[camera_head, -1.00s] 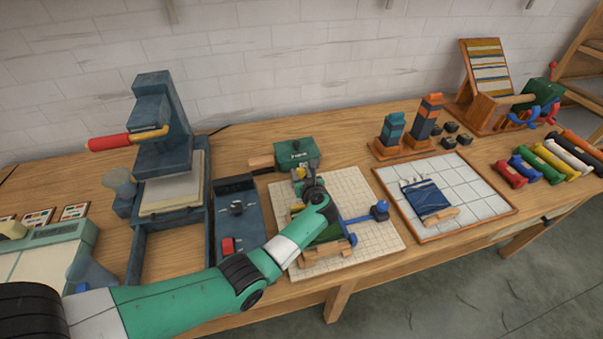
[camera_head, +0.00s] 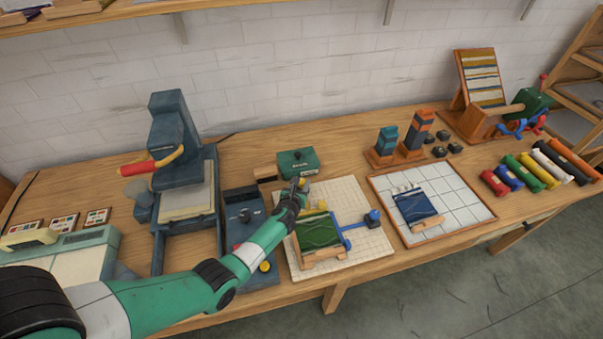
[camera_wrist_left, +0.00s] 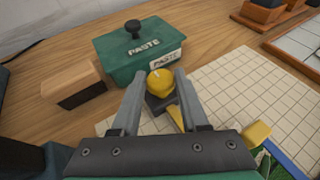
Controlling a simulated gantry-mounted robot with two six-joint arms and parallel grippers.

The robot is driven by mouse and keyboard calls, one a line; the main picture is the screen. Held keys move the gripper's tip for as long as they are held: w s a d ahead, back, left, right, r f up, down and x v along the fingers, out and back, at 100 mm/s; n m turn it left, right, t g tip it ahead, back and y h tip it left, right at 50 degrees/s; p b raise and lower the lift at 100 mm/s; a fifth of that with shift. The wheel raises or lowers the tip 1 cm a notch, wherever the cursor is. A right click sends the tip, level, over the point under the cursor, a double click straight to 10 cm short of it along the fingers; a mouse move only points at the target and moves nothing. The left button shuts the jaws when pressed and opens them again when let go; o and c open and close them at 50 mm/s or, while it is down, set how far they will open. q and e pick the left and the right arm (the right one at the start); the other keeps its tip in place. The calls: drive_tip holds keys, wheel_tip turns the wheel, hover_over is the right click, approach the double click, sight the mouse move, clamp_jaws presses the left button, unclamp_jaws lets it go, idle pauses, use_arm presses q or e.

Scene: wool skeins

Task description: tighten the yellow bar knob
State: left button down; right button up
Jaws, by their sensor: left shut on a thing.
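The round yellow knob (camera_wrist_left: 160,82) sits on a small dark block at the back left part of the gridded board (camera_head: 372,240). A white line shows on the knob, and a yellow wedge points out below it. My left gripper (camera_head: 299,185) is at this knob, with its fingers shut on the knob's two sides; they also show in the left wrist view (camera_wrist_left: 157,80). In the head view the gripper mostly hides the knob. A green piece of cloth (camera_head: 318,231) with a wooden strip lies on the board. My right gripper is not in view.
A green paste box (camera_head: 298,163) with a black knob stands just behind the board, with a wooden block (camera_wrist_left: 77,82) beside it. A blue bar (camera_head: 352,227) lies across the board's right part. A dark press (camera_head: 178,150) stands at left.

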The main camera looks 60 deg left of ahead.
use_arm(q)
drive_tip(key=m+p, duration=0.1)
drive_tip(key=t+h+p, duration=0.1)
drive_tip(key=m+t+h+p, duration=0.1)
drive_tip(key=shift+s+a+r+m, duration=0.25)
drive_tip(key=shift+a+m, duration=0.05)
drive_tip(key=shift+f+m+t+h+p, duration=0.1)
drive_tip(key=shift+m+t+h+p, duration=0.3)
drive_tip(key=shift+h, duration=0.1)
drive_tip(key=shift+a+f+m+t+h, duration=0.1)
drive_tip(key=shift+f+m+t+h, duration=0.1)
drive_tip(key=shift+m+t+h, duration=0.45)
drive_tip(key=shift+m+t+h+b, duration=0.25)
drive_tip(key=shift+m+h+b, duration=0.65)
drive_tip(key=shift+m+h, duration=0.25)
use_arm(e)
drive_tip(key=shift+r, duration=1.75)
use_arm(q)
drive_tip(key=shift+r, duration=0.1)
drive_tip(key=shift+c, duration=2.2)
unclamp_jaws()
